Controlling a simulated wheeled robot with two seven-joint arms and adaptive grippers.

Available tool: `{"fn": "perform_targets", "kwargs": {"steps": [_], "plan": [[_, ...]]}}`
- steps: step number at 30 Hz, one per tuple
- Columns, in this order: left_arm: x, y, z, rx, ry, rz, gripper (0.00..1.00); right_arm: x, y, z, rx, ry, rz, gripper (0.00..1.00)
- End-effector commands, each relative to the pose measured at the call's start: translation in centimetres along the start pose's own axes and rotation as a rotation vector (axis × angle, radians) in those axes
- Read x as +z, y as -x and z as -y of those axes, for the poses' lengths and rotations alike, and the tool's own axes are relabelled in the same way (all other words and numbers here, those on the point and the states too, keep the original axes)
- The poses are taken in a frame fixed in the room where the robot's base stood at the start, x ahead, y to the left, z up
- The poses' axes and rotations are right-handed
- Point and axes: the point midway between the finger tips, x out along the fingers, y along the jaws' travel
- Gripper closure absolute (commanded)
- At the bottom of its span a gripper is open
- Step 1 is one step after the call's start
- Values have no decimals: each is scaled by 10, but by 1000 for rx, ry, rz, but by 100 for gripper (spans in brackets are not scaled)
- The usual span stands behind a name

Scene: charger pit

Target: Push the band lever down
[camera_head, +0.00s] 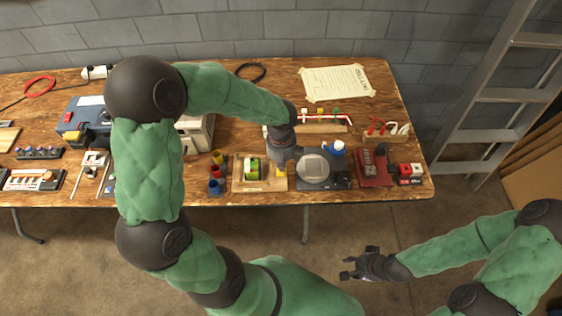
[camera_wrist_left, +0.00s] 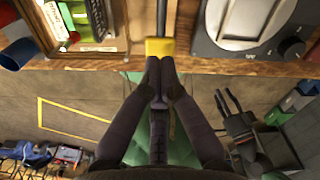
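The lever with a yellow block at its end (camera_wrist_left: 160,47) is at the front edge of a wooden tray in the left wrist view, with a grey metal rod leading to it. In the head view its yellow part (camera_head: 282,170) shows just below my left gripper (camera_head: 283,163). In the left wrist view my left gripper (camera_wrist_left: 160,72) has its fingertips together, with nothing seen between them, right by the yellow block. I cannot tell whether they touch it. My right gripper (camera_head: 356,262) is open and empty, away in front of the table.
The wooden tray (camera_head: 241,184) holds a green item (camera_head: 252,167). A black device with a round plate (camera_head: 313,168) stands close on the right. Red, yellow and blue cups (camera_head: 216,173) stand on the left.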

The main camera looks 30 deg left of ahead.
Motion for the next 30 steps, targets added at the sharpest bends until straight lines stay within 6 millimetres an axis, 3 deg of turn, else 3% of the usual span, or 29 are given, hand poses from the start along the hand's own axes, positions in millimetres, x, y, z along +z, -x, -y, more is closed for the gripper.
{"fn": "perform_targets", "kwargs": {"steps": [30], "plan": [[0,-29,0,-1,0,0,100,0,-12,-4,0,0,0,60]]}}
